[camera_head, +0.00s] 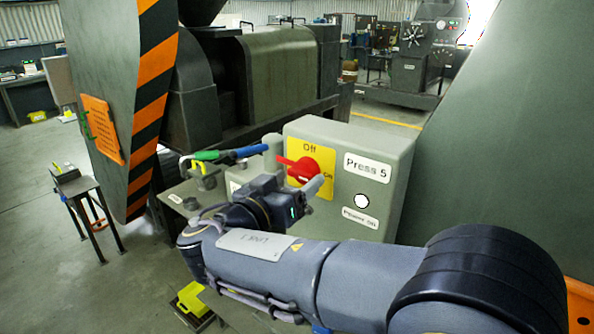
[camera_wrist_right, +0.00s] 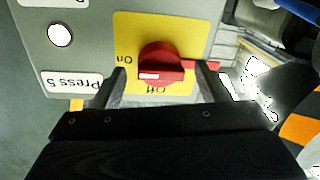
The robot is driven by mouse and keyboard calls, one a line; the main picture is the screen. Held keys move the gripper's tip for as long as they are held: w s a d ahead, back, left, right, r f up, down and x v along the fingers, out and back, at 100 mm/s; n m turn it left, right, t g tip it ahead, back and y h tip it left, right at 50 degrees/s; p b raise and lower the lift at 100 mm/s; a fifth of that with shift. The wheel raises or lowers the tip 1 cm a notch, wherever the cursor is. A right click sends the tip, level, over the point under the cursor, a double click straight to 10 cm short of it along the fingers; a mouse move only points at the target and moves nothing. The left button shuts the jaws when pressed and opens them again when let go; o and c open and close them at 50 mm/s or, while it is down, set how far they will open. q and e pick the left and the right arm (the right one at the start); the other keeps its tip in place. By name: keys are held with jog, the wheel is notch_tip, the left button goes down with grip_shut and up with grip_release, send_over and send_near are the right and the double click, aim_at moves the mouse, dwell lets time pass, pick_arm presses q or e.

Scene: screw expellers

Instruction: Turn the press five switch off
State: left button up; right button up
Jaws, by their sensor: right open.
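The press five switch is a red rotary knob (camera_head: 304,170) on a yellow plate (camera_head: 322,157) on the front of a grey-green box (camera_head: 376,152) labelled "Press 5". "Off" is printed above the knob and "On" at its right. The knob's handle lies roughly level, and its white mark (camera_wrist_right: 149,76) is on the side toward "On" in the right wrist view. My right gripper (camera_head: 293,168) is open, with one finger on each side of the knob; the wrist view shows both fingers (camera_wrist_right: 162,82) straddling it. I cannot tell whether they touch it. My left gripper is out of view.
A white "Power on" lamp (camera_head: 362,201) is on the box's front. Green and blue handles (camera_head: 225,155) stand left of the box. A striped machine panel (camera_head: 130,100) is at the left, and a large sloping green panel (camera_head: 500,140) is at the right.

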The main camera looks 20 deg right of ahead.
jog(key=shift+x, duration=0.8)
jog(key=c, duration=0.9)
